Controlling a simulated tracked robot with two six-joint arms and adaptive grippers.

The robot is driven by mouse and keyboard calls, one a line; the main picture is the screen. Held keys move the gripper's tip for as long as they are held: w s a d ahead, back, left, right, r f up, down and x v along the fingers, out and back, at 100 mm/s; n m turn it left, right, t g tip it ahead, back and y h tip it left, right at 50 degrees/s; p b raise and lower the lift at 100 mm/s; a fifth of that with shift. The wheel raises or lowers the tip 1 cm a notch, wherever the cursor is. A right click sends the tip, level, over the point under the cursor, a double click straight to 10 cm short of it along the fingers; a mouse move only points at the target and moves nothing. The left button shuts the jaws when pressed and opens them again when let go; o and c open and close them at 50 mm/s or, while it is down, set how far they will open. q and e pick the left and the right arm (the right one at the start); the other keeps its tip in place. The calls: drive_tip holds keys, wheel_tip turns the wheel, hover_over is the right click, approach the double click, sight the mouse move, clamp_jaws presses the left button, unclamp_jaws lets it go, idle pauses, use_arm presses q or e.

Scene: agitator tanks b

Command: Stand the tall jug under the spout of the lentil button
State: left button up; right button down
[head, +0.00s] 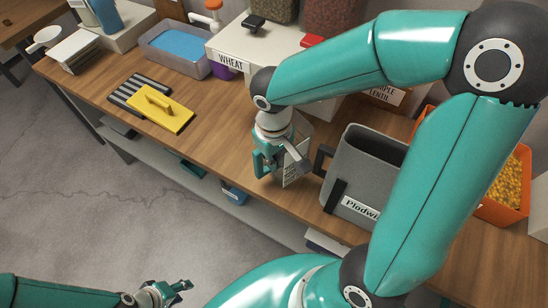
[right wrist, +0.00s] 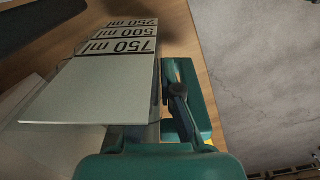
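A red button (head: 312,40) tops the dispenser. My left gripper (head: 178,291) is open and empty, low over the floor.
A wide grey jug (head: 368,165) with a black handle stands just right of the tall jug. An orange bin (head: 505,200) of yellow grains is further right. Bench between is clear.

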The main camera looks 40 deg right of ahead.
drive_tip(key=shift+f, duration=0.2)
drive_tip(key=c, duration=1.3)
unclamp_jaws()
drive_tip(key=shift+r, duration=0.1)
drive_tip(key=shift+a+r+p, duration=0.1)
drive_tip(key=shift+r+p, duration=0.4)
drive_tip(key=shift+r, duration=5.6)
